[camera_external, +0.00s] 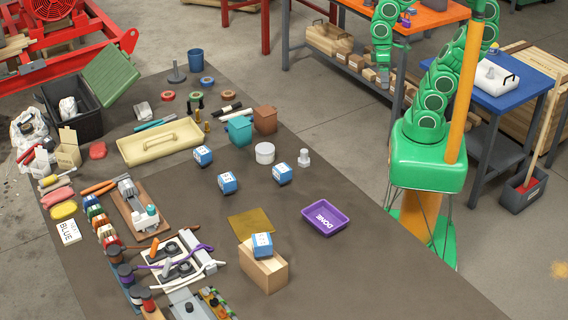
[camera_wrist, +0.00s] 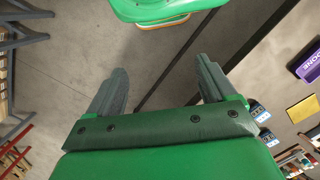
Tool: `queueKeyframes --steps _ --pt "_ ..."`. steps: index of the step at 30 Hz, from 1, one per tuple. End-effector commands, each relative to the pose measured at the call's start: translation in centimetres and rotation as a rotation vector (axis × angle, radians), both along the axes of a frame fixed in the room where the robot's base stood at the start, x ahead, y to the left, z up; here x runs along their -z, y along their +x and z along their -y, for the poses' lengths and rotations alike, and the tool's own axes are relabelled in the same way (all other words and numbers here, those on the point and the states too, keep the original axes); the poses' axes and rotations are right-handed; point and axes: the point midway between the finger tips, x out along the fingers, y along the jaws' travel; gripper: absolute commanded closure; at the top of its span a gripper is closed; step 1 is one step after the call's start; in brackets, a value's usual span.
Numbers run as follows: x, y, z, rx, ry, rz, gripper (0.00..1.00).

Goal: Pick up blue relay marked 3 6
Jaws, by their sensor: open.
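Several blue-and-white relays stand on the dark table in the external view: one at the back (camera_external: 203,156), one in the middle (camera_external: 228,183), one to its right (camera_external: 282,174), and one on a wooden block (camera_external: 262,245) at the front. Their markings are too small to read, so I cannot tell which bears 3 6. Two relays (camera_wrist: 258,112) show at the right of the wrist view. My gripper (camera_wrist: 161,64) is open and empty, its dark fingers wide apart with floor beyond. It is away from the relays.
A purple DONE tray (camera_external: 325,218) and a yellow mat (camera_external: 251,222) lie near the wooden block (camera_external: 264,272). A cream tray (camera_external: 161,142), a teal container (camera_external: 239,130) and a white roll (camera_external: 265,153) stand behind. Tools crowd the left side. Bare table lies around the middle relays.

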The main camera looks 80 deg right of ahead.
Motion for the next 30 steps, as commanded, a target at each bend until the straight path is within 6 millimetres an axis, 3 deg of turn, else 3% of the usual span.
queueKeyframes --steps 7,11,20,30 --pt "0.0 0.2 -0.1 -0.004 0.001 0.001 0.16" --pt "0.0 1.8 -0.4 -0.025 0.004 0.011 0.16" --pt "0.0 9.6 -2.9 -0.124 0.025 0.082 0.16" --pt "1.1 18.7 -7.2 -0.238 0.052 0.168 0.16"
